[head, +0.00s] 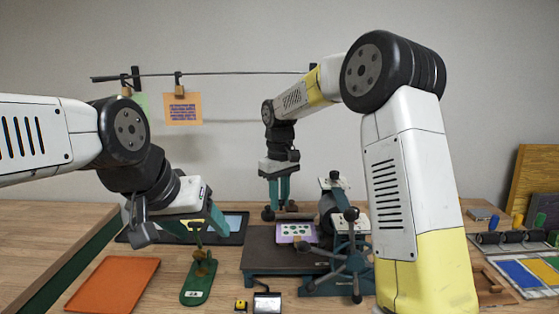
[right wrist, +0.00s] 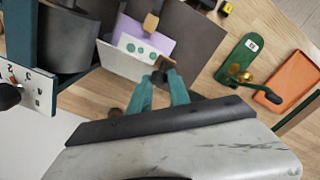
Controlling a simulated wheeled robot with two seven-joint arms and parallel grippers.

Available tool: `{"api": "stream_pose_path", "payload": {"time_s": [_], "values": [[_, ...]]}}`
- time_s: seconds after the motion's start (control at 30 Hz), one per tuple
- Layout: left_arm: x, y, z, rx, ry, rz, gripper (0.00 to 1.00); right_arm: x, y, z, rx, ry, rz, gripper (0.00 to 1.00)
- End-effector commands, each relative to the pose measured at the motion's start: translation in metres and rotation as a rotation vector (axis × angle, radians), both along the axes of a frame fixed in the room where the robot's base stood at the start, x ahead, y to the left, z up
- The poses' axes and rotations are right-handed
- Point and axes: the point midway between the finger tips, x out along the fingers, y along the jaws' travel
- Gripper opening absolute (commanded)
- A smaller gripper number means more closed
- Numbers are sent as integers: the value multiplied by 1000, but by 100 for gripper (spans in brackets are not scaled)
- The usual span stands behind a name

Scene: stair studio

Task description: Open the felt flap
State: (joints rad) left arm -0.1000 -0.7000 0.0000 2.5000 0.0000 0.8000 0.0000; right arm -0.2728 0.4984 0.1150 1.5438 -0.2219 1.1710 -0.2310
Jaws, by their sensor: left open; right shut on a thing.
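My right gripper (head: 281,210) points down at the back of the dark press bed (head: 262,262). In the right wrist view its teal fingers (right wrist: 163,76) are closed on a small brown tab (right wrist: 168,64). The tab is at the edge of a pale grey sheet (right wrist: 122,63), which looks like the felt flap and seems tilted up from the bed. In the right wrist view a purple sheet (right wrist: 148,32) and a white card with green dots (right wrist: 136,47) show beside it. My left gripper (head: 210,236) is open and empty, near a green stand with brass parts.
A spoked press wheel (head: 352,262) stands right of the bed. The green stand (head: 196,286) and an orange tray (head: 114,284) are at the left. A dark tray (head: 232,236) lies behind my left gripper. An orange sheet (head: 182,109) hangs from a line.

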Motion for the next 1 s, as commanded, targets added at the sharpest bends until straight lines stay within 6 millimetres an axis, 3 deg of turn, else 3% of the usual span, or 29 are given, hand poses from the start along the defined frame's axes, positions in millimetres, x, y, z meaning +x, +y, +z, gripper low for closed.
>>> {"api": "stream_pose_path", "payload": {"time_s": [1.0], "values": [[0,0,0,0,0,0,65,41,0,18,1,-2,-2,6]]}}
